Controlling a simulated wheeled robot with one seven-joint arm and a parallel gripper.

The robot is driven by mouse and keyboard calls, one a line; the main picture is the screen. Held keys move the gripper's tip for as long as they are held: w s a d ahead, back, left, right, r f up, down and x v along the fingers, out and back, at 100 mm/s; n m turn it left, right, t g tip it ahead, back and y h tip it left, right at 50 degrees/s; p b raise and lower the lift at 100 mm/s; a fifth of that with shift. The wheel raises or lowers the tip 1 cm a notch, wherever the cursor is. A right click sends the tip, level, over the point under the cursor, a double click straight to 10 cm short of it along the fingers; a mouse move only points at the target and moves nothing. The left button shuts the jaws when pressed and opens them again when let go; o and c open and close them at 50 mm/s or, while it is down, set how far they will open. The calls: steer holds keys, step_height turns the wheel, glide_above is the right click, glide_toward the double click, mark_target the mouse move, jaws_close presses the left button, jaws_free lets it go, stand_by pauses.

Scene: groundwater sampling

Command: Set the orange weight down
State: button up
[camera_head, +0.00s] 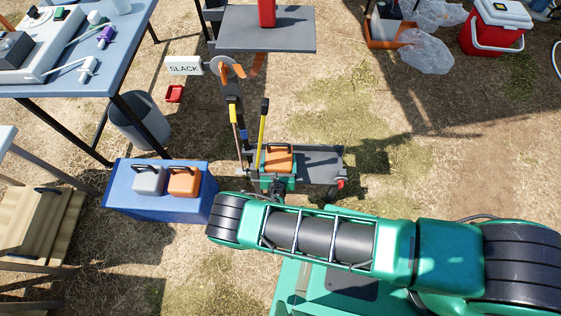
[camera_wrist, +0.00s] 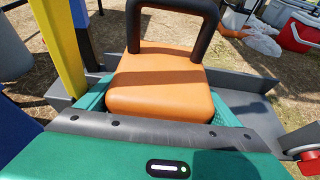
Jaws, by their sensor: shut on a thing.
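An orange weight (camera_head: 278,159) with a dark handle is between the green fingers of my gripper (camera_head: 277,175). In the wrist view the orange weight (camera_wrist: 160,85) is upright, and the fingers of my gripper (camera_wrist: 160,100) are shut on its two sides. The weight is at the left part of a grey tray (camera_head: 318,162) on a low stand with yellow-handled levers. I cannot tell whether its underside touches the tray; the gripper hides it. A second orange weight (camera_head: 184,182) and a grey weight (camera_head: 149,181) stand side by side on a blue box (camera_head: 160,208).
Yellow levers (camera_head: 262,125) rise close to the left of my gripper. A "SLACK" sign (camera_head: 184,66) and a small red tray (camera_head: 174,94) lie behind. A grey table (camera_head: 290,40) bears a red object. A red cooler (camera_head: 495,28) is far right. The tray's right part is bare.

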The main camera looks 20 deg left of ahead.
mark_target(279, 159)
steer(key=shift+w+a, duration=0.15)
steer(key=shift+w, duration=0.85)
steer(key=shift+s+a+f, duration=0.2)
steer(key=shift+s+f, duration=0.05)
steer(key=shift+f, duration=1)
steer(key=shift+w+d+f, duration=0.15)
steer(key=shift+f, duration=0.2)
steer(key=o, duration=2)
steer(key=shift+d+f, duration=0.1)
steer(key=shift+f, duration=0.1)
steer(key=shift+r, duration=0.1)
steer(key=v, duration=1.2)
